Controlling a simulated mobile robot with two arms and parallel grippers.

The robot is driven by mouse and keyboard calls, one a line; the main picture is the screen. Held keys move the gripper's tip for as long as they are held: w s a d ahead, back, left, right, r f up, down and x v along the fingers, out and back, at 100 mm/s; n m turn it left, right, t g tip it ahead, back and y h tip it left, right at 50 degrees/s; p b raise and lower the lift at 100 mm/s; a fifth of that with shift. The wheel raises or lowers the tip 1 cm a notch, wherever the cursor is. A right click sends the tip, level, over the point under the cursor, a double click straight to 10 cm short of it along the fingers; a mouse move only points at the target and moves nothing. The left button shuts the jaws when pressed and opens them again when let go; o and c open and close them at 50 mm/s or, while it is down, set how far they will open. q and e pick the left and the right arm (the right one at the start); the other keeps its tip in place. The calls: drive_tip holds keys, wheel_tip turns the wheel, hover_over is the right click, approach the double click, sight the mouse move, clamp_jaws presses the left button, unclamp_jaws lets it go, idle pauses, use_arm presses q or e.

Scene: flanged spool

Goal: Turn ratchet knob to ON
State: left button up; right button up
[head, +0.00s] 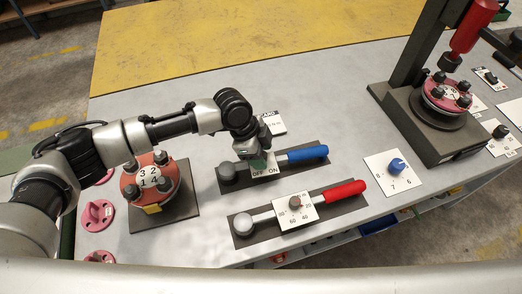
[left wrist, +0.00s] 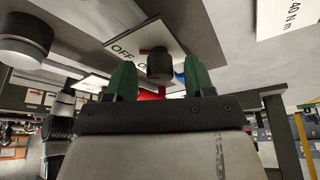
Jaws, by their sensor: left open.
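The blue-handled ratchet wrench (head: 303,155) lies on a dark base on the grey table. Its white OFF/ON plate (head: 259,174) lies under my left gripper (head: 260,158), which hides the knob in the head view. In the left wrist view the dark round ratchet knob (left wrist: 160,65) stands on the plate (left wrist: 127,45). A small red mark shows at the knob's side near the OFF lettering. My left gripper's green fingertips (left wrist: 159,80) are apart, one on each side of the knob with gaps visible. My right gripper is in neither view.
A red-handled wrench (head: 342,193) with a numbered dial lies in front. A flanged spool (head: 149,178) stands at left beside pink parts. A blue dial knob (head: 396,166) and a dark press stand (head: 432,128) are at right. The table's back is clear.

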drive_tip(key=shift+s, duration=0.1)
use_arm(q)
drive_tip(key=c, duration=0.9)
drive_tip(key=shift+r+n+t+p, duration=0.2)
drive_tip(key=shift+n+t+p, duration=0.1)
drive_tip(key=shift+n+p, duration=0.75)
drive_tip(key=n+t+p, duration=0.1)
drive_tip(key=n+p, duration=0.3)
drive_tip(key=p, duration=0.1)
drive_tip(key=n+t+y+p, duration=0.1)
drive_tip(key=n+t+p, duration=0.1)
drive_tip(key=n+p, duration=0.2)
drive_tip(key=shift+s+d+n+p, duration=0.1)
drive_tip(key=shift+s+n+p, duration=0.15)
drive_tip(key=shift+p, duration=0.15)
drive_tip(key=shift+w+f+n+t+y+p, duration=0.1)
drive_tip(key=shift+n+t+y+p, duration=0.45)
drive_tip(key=shift+n+p, duration=0.95)
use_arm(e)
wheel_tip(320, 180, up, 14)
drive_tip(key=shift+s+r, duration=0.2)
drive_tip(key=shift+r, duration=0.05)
use_arm(q)
drive_tip(key=shift+n, duration=0.3)
drive_tip(key=o, duration=0.9)
drive_tip(key=shift+f, duration=0.1)
